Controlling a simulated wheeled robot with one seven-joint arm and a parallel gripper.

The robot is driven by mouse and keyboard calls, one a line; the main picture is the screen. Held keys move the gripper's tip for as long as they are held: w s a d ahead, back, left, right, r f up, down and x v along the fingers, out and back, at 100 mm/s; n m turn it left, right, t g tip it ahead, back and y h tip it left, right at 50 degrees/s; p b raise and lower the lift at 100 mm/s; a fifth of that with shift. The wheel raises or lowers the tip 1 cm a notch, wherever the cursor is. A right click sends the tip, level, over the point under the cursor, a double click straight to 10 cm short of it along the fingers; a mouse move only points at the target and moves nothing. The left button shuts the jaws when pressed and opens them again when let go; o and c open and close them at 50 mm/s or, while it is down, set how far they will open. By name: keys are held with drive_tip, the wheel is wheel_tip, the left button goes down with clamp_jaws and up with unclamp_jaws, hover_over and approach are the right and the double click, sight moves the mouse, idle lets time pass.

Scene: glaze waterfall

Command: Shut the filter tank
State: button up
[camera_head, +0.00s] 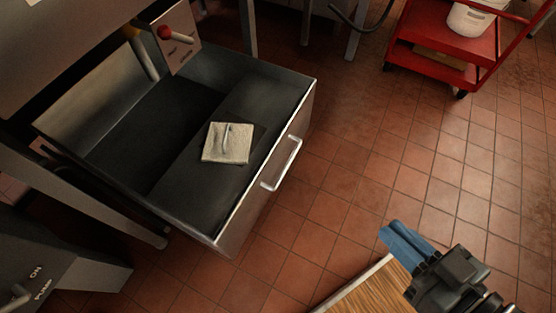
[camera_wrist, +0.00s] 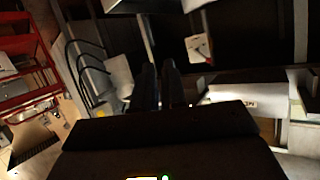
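The filter tank (camera_head: 232,216) is a dark metal, drawer-like box pulled well out from under a steel unit at the left of the head view. Its front panel has a bar handle (camera_head: 282,163). A pale square block with a small grip (camera_head: 228,143) lies inside the tank. My gripper (camera_head: 392,235) is at the lower right of the head view, its blue fingers close together with nothing visible between them. It is apart from the handle, to the right and nearer. In the wrist view the gripper (camera_wrist: 160,78) shows as two dark, close fingers.
A red cart (camera_head: 440,45) with a white bucket (camera_head: 470,18) stands at the upper right. A wooden surface (camera_head: 370,292) lies below my gripper. Tiled floor is clear right of the tank.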

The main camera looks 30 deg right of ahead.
drive_tip(key=w+d+f+m, duration=0.1)
drive_tip(key=w+f, duration=0.1)
drive_tip(key=f, duration=0.1)
drive_tip(key=w+d+f+m+g, duration=0.1)
drive_tip(key=w+f, duration=0.1)
drive_tip(key=f, duration=0.2)
drive_tip(key=w+f+m+g, duration=0.1)
drive_tip(key=w+f+m, duration=0.1)
drive_tip(key=f, duration=0.2)
drive_tip(key=shift+d+f+b, duration=0.2)
drive_tip(key=shift+d+b, duration=0.2)
clamp_jaws()
drive_tip(key=m+g+y+b, duration=0.4)
drive_tip(key=m+y+b, duration=0.1)
drive_tip(key=m+b, duration=0.1)
approach(273, 155)
wheel_tip(273, 155, down, 4)
drive_tip(key=shift+w+a+f+b, duration=0.1)
drive_tip(key=shift+w+a+b, duration=0.15)
drive_tip(key=shift+w, duration=0.35)
drive_tip(key=shift+w+a+f+b, duration=0.1)
drive_tip(key=shift+w+a, duration=0.2)
drive_tip(key=shift+w, duration=0.3)
drive_tip(key=shift+w+a+r, duration=0.1)
drive_tip(key=shift+w+a, duration=0.2)
drive_tip(key=shift+w, duration=0.25)
